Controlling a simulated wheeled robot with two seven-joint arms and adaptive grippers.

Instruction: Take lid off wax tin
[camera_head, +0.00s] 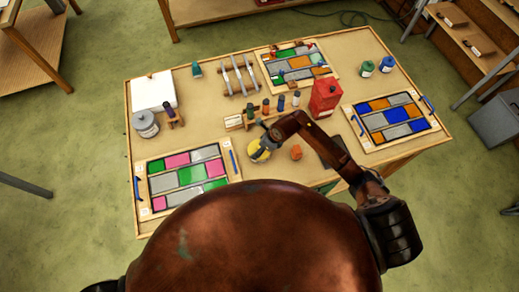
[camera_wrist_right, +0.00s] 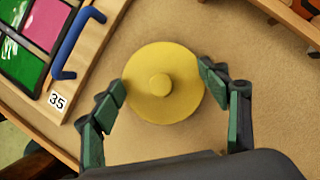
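The wax tin shows as a round yellow lid with a small knob (camera_wrist_right: 163,84) in the right wrist view, seen from above. In the head view the yellow tin (camera_head: 258,151) stands on the table near the front middle, partly hidden by my right gripper (camera_head: 266,138). In the wrist view my right gripper (camera_wrist_right: 161,100) is open, with its dark green fingers on both sides of the lid. The right fingertip is very close to the lid's edge; I cannot tell whether it touches. The lid is on the tin, whose sides are hidden. My left gripper is not in view.
A leaded panel with pink and green panes (camera_head: 189,176) lies left of the tin, its blue handle close by. A wooden rack of small bottles (camera_head: 235,122) is behind.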

